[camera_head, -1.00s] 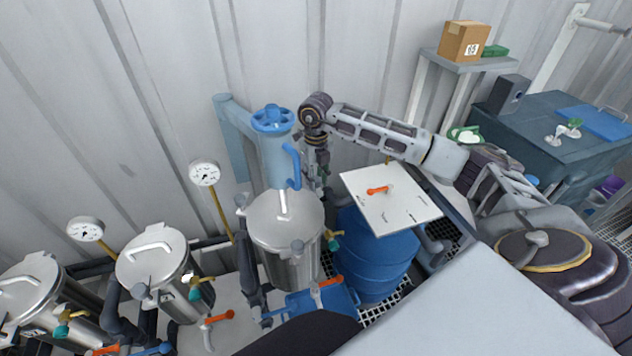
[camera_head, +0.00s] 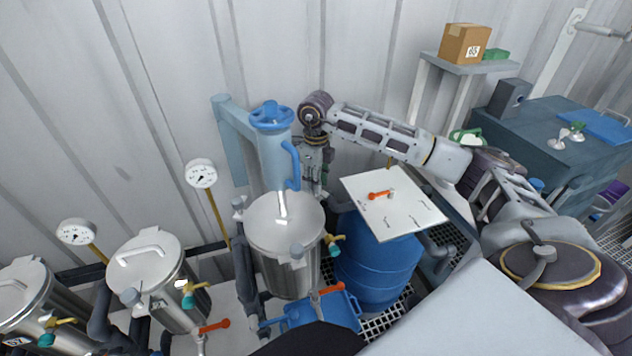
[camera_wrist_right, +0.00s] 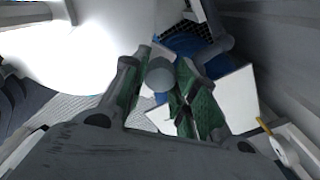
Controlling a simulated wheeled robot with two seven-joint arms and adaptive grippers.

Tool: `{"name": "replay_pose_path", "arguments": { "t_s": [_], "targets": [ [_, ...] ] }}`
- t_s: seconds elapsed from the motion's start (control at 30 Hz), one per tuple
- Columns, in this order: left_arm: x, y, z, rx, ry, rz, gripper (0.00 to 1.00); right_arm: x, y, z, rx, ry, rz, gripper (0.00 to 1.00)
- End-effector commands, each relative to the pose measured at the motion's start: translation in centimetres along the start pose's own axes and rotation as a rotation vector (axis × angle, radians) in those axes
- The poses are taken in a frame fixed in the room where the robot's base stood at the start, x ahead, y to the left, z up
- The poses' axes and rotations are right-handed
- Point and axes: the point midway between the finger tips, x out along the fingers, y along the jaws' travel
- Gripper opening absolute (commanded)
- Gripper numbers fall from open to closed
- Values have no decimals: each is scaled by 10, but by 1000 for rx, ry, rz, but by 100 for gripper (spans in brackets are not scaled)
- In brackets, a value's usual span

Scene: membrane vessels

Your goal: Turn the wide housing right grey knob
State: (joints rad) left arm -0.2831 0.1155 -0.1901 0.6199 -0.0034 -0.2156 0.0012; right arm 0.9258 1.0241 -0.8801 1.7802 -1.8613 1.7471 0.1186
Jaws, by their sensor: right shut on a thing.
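The wide housing (camera_head: 285,225) is the steel vessel with a round lid at the middle of the head view. Grey knobs sit around its rim, one at the left (camera_head: 238,203) and one at the front (camera_head: 297,251). My right gripper (camera_head: 318,188) reaches down from above to the housing's right rear side. In the right wrist view its green-padded fingers (camera_wrist_right: 162,68) are closed around a round grey knob (camera_wrist_right: 160,74). In the head view that knob is hidden by the gripper. My left gripper is in neither view.
A blue column with a handwheel (camera_head: 271,150) stands behind the lid. A blue barrel (camera_head: 375,262) and a white board with an orange lever (camera_head: 410,215) lie to the right. Narrower steel vessels (camera_head: 150,275) and gauges (camera_head: 201,174) stand at the left.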

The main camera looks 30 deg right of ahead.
Motion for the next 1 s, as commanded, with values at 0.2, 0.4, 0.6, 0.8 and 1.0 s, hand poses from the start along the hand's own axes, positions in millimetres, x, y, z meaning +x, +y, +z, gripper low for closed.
{"name": "replay_pose_path", "arguments": {
  "t_s": [0.2, 0.4, 0.6, 0.8, 1.0],
  "targets": [
    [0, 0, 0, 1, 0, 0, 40, 0, 0, 0, -1, 1, 0, 4],
    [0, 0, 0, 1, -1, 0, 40, 0, 0, 0, 0, 1, -1, 37],
    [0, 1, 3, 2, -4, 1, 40, 0, 0, 0, 0, 1, 0, 51],
    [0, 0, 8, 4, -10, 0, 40, 0, 0, 0, 0, 0, 0, 51],
    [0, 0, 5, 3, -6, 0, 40, -5, 0, 0, 0, -1, -1, 51]
  ]
}}
